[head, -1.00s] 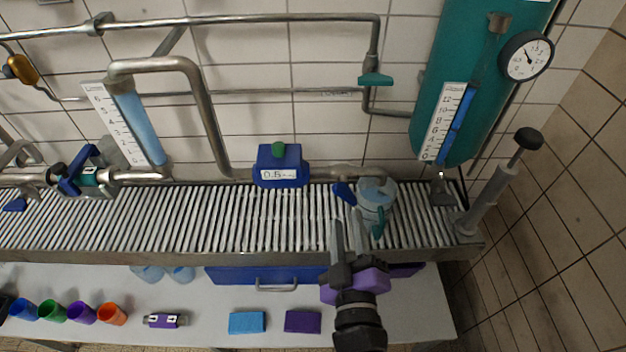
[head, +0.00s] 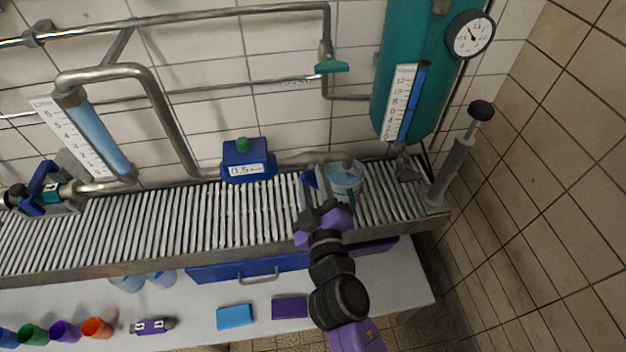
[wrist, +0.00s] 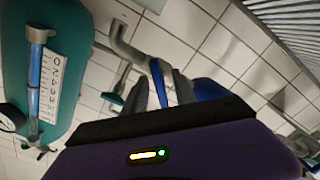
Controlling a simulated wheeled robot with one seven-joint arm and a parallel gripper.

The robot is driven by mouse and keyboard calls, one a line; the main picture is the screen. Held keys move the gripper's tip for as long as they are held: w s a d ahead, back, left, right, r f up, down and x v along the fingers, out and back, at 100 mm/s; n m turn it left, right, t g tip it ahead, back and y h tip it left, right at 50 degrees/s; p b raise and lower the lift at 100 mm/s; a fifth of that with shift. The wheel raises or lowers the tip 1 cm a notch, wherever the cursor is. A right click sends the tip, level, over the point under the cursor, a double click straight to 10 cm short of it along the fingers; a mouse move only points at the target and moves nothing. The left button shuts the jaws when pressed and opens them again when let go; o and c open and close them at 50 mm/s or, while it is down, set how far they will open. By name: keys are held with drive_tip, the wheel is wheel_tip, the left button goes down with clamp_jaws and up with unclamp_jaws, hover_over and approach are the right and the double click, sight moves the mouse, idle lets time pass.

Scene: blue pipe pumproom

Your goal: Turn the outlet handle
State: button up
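The outlet handle is a small blue lever (head: 310,178) on the metal outlet pipe above the conveyor, right of the blue meter box. I cannot tell whether a finger touches the handle.
A clear container (head: 345,177) stands under the outlet, just right of my fingers. The blue meter box (head: 248,161) is to the left. A teal tank (head: 430,100) and a grey hand pump (head: 454,165) stand at the right. Cups and blocks lie on the white lower table (head: 385,292).

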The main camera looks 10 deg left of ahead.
clamp_jaws()
drive_tip(key=shift+f+b, duration=0.1)
drive_tip(key=shift+b, duration=0.3)
drive_tip(key=m+b, duration=0.4)
drive_tip(key=shift+f+m+b, duration=0.15)
drive_tip(key=shift+m+b, duration=0.15)
drive_tip(key=shift+b, duration=0.05)
drive_tip(key=m+b, duration=0.4)
drive_tip(key=shift+r, duration=0.25)
unclamp_jaws()
drive_tip(key=shift+d, duration=0.1)
